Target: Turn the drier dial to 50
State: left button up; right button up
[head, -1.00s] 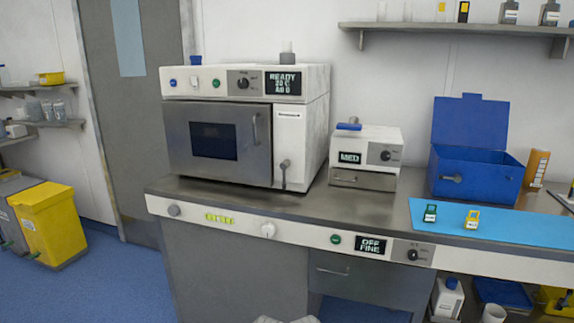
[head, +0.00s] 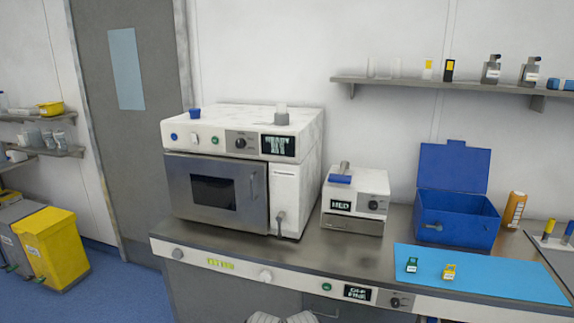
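No label says which unit is the drier. A large white and steel cabinet (head: 212,190) on the counter has a dark dial (head: 240,143) beside a lit display (head: 277,146), too blurred to read surely. A small white box (head: 355,194) to its right has a dark dial (head: 373,205) and a display (head: 341,205) reading MED. The counter's front panel (head: 235,264) carries a pale knob (head: 265,276), a grey knob (head: 177,253), and a dark dial (head: 395,302) beside a display (head: 357,293) reading OFF FINE.
A blue open box (head: 456,218) stands at the counter's right. A light blue mat (head: 500,275) holds a green item (head: 412,265) and a yellow item (head: 449,272). A shelf (head: 440,88) with bottles hangs above. Yellow bin (head: 50,245) stands at lower left.

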aim_at(396, 303)
jog(key=k+l, duration=0.1)
jog(key=l, duration=0.45)
jog(key=k+l+u, duration=0.1)
jog(key=l, duration=0.4)
jog(key=k+l, duration=0.15)
jog(key=l, duration=0.4)
jog(key=k+l+u, duration=0.1)
jog(key=l, duration=0.4)
jog(key=k+l, duration=0.2)
jog(key=l, duration=0.3)
jog(key=k+l+u, duration=0.1)
jog(key=l, duration=0.4)
jog(key=k+l, duration=0.2)
jog(key=l, duration=0.3)
jog(key=k+l+u, duration=0.1)
jog(key=l, duration=0.4)
jog(key=k, duration=0.05)
